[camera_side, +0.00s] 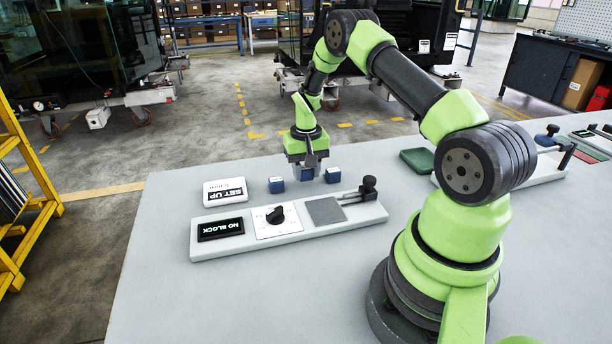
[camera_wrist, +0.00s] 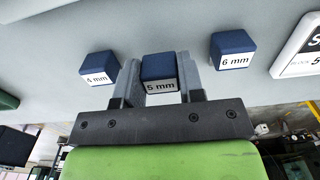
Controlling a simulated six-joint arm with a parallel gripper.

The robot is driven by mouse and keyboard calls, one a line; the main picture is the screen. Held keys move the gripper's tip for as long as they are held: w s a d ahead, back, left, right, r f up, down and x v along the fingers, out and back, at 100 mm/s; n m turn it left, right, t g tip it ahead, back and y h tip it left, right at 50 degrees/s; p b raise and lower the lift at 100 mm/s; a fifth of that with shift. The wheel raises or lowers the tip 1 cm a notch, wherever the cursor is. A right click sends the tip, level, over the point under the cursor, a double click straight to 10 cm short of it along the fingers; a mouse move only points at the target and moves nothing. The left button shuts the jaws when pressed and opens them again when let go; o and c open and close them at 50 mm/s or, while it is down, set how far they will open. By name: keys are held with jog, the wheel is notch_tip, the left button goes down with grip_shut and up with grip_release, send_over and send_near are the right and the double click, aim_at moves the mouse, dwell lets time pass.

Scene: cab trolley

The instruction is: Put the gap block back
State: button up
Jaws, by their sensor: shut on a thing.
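My gripper (camera_side: 308,170) is shut on the dark blue gap block labelled 5 mm (camera_wrist: 160,72), which sits between the two fingers in the wrist view. In the side view the block is mostly hidden by the fingers, and I cannot tell whether it touches the table. The 4 mm block (camera_wrist: 98,68) and the 6 mm block (camera_wrist: 231,50) stand on either side, apart from the fingers. In the side view the 6 mm block (camera_side: 276,185) is on the left and the 4 mm block (camera_side: 332,175) on the right.
A SET UP sign (camera_side: 225,191) is at left.

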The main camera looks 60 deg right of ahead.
jog(key=shift+f, duration=0.85)
jog(key=shift+f, duration=0.15)
jog(key=o, duration=1)
